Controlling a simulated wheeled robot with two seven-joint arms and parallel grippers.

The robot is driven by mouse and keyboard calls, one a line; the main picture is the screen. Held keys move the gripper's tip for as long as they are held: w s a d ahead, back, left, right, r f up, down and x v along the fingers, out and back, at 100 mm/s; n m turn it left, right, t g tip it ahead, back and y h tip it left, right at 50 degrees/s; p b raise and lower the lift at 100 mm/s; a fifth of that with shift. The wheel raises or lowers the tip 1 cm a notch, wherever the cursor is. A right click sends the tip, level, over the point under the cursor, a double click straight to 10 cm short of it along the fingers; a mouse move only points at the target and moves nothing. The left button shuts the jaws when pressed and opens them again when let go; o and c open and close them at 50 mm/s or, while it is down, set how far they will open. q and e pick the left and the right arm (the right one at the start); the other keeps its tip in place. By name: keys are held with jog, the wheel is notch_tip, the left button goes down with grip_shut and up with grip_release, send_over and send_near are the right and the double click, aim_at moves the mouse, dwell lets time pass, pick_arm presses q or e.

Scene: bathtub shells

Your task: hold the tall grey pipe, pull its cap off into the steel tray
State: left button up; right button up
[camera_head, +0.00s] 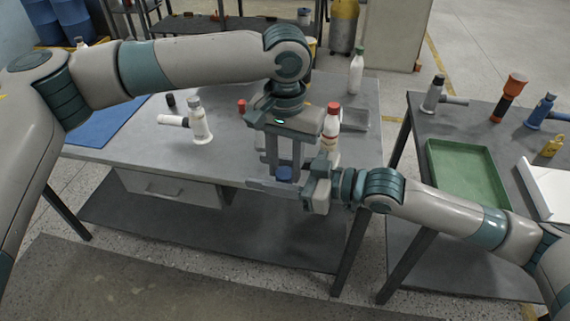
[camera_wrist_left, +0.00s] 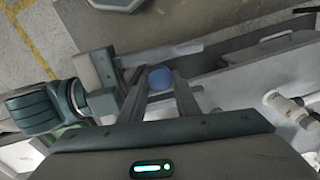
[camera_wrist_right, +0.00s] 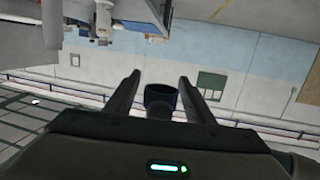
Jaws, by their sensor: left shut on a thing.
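My left gripper (camera_head: 284,172) reaches down over the front of the table, its fingers closed on a blue round piece. This blue piece (camera_head: 284,174) also shows end-on between the fingertips in the left wrist view (camera_wrist_left: 159,78). It looks like a cap, but no tall grey pipe can be made out with certainty. My right gripper (camera_head: 272,186) comes in from the right at the same spot. In the right wrist view its fingers stand apart, with a dark blue cylinder (camera_wrist_right: 160,95) between them and narrow gaps beside it. The steel tray (camera_head: 354,119) lies on the table's right side.
A red-capped white bottle (camera_head: 331,128) stands close behind my grippers, near the tray. A grey-capped bottle (camera_head: 200,124) stands left of them. A green tray (camera_head: 467,177) lies on the right-hand table. A gap separates the two tables.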

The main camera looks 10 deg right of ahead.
jog(key=shift+d, duration=0.15)
jog(key=v, duration=1.2)
dwell(0.3)
jog(key=shift+f, duration=0.15)
jog(key=w+d+f+m+t+h, duration=0.1)
jog(key=w+f+m+h, duration=0.15)
jog(key=f, duration=1.15)
jog(key=w+d+f+m+t+h, duration=0.15)
jog(key=f+m, duration=0.25)
jog(key=f, duration=1)
jog(key=w+d+f+m+t+h, duration=0.1)
jog(key=f+m+h, duration=0.2)
jog(key=f, duration=1)
jog(key=s+d+f+g+h, duration=0.1)
jog(key=s+f+h, duration=0.1)
jog(key=s+f, duration=0.45)
jog(key=s+d+f+g+h, duration=0.15)
jog(key=s+f, duration=0.25)
jog(key=f, duration=0.5)
jog(key=s+f+g+h, duration=0.1)
jog(key=s+f, duration=0.4)
jog(key=s, duration=0.4)
jog(key=s+f+g+h, duration=0.1)
jog(key=s+f, duration=0.5)
jog(key=s, duration=0.3)
jog(key=shift+s+a, duration=0.3)
jog(key=shift+a, duration=0.15)
